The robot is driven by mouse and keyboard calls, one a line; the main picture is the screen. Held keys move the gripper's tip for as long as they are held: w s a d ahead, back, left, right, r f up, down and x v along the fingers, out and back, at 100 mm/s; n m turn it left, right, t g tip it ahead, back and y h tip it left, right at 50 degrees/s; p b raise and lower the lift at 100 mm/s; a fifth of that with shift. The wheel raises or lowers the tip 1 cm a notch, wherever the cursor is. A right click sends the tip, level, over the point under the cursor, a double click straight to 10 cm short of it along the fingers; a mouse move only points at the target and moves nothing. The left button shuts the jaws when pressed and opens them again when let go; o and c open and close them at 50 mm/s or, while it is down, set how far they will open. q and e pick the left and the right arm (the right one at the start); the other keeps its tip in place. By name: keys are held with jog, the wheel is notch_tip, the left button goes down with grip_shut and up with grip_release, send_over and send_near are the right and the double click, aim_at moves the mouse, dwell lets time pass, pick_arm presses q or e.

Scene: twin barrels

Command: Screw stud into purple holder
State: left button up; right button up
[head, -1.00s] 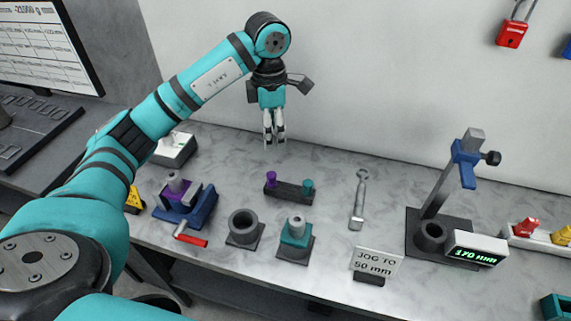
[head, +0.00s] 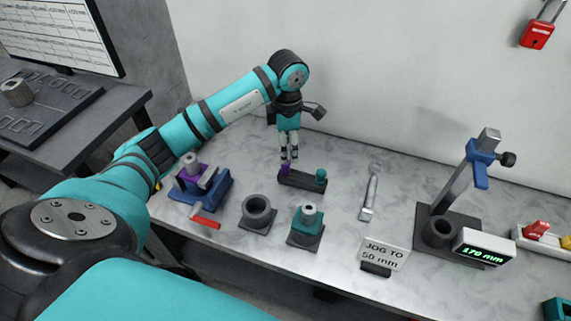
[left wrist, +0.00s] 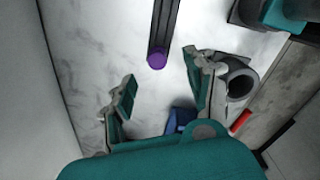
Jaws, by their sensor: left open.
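A small purple stud (head: 285,169) stands at the left end of a dark rack (head: 302,181), with a teal stud (head: 320,175) at the right end. My left gripper (head: 289,157) is open and empty, pointing down just above the purple stud. In the left wrist view the purple stud (left wrist: 157,61) shows ahead between the spread fingers (left wrist: 160,80), apart from both. The purple holder (head: 194,172), with a grey top, sits in a blue vise (head: 207,193) to the left. The holder is not clear in the wrist view. My right gripper is not in view.
An empty dark grey socket (head: 257,211) and a teal holder (head: 306,222) stand in front of the rack. A wrench (head: 370,195) lies to the right. A gauge stand (head: 451,215) and a sign (head: 384,252) stand farther right. The wall is close behind.

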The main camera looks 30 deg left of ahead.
aim_at(286, 169)
pick_arm(q)
notch_tip(286, 169, down, 2)
jog(key=shift+f, duration=0.2)
jog(key=shift+f+p, duration=0.45)
jog(key=shift+p, duration=0.15)
jog(key=f, duration=0.1)
jog(key=f+p, duration=0.1)
jog(key=f, duration=0.1)
jog(key=shift+a+f, duration=0.3)
jog(key=shift+w+f, duration=0.1)
jog(key=shift+f, duration=0.25)
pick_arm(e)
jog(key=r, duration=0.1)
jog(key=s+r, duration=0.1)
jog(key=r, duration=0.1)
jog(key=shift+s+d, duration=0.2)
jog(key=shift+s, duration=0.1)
pick_arm(q)
grip_shut()
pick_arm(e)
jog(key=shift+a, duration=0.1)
